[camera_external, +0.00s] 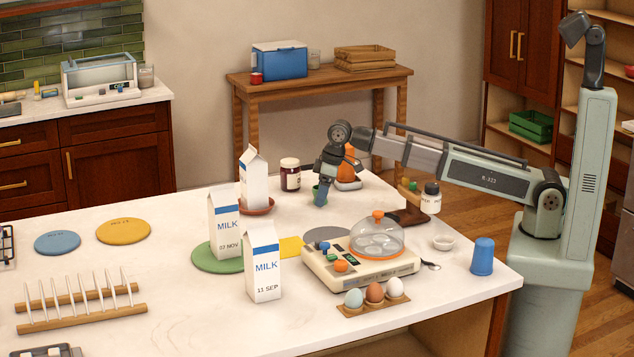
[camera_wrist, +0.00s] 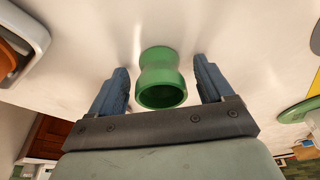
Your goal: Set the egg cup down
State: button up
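The green egg cup (camera_wrist: 162,80) shows in the wrist view between my two blue fingers, its hollow mouth facing the camera. It appears to stand on the white counter. My gripper (camera_wrist: 160,68) is open around it, with a visible gap between the cup and each finger. In the external view my gripper (camera_external: 320,195) points down, low over the back part of the counter. There the fingers largely hide the egg cup.
Milk cartons (camera_external: 264,265) and an egg cooker (camera_external: 362,265) stand nearer the front. Bare counter lies around the cup.

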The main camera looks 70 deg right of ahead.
jog(key=v, duration=1.2)
dwell(0.3)
jog(key=shift+d+r, duration=0.1)
jog(key=shift+d, duration=0.05)
